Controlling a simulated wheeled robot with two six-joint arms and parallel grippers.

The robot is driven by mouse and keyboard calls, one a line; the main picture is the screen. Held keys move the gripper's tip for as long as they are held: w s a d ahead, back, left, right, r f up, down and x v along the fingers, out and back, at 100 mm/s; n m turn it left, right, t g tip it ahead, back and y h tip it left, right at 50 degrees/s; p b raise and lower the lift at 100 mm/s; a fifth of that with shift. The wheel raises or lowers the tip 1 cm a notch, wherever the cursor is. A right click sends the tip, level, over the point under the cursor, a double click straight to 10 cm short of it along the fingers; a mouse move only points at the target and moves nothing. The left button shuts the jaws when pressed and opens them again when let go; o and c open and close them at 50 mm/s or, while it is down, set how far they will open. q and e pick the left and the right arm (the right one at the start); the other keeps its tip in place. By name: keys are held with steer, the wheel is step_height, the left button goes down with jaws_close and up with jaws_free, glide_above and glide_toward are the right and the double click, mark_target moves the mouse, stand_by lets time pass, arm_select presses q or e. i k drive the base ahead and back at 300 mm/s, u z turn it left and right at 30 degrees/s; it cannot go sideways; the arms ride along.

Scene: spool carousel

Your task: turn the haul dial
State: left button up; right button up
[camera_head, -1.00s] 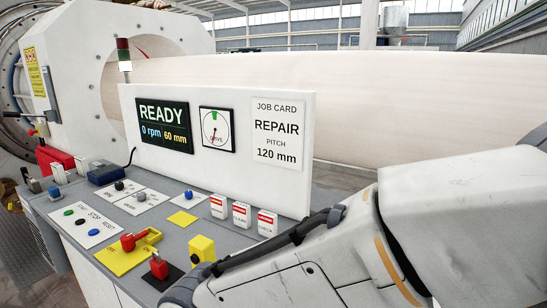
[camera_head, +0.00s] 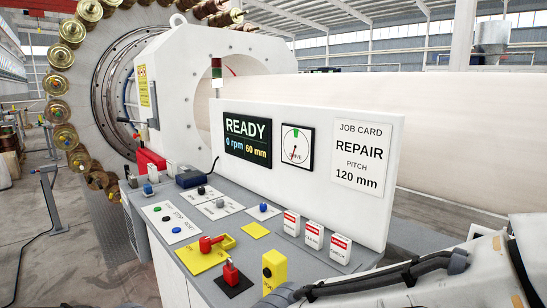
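The control desk (camera_head: 176,214) carries several small knobs on white plates. My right arm comes in at the lower right over the desk's edge. Its gripper is outside the picture, and my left gripper is not in view.
The white panel (camera_head: 375,218) shows READY, 0 rpm, 60 mm and a job card (camera_head: 361,157) reading REPAIR, pitch 120 mm. A red lever (camera_head: 211,243), red switch (camera_head: 231,273), yellow box (camera_head: 273,269) and three red-and-white tags stand on the desk. The spool carousel (camera_head: 103,100) is behind left.

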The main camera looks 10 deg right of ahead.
mark_target(220, 203)
steer(key=u, duration=0.05)
steer(key=k, duration=0.6)
steer(key=u, duration=0.75)
steer(key=i, duration=0.6)
steer(key=u, duration=0.7)
steer(key=i, duration=1.35)
steer(key=z, duration=0.65)
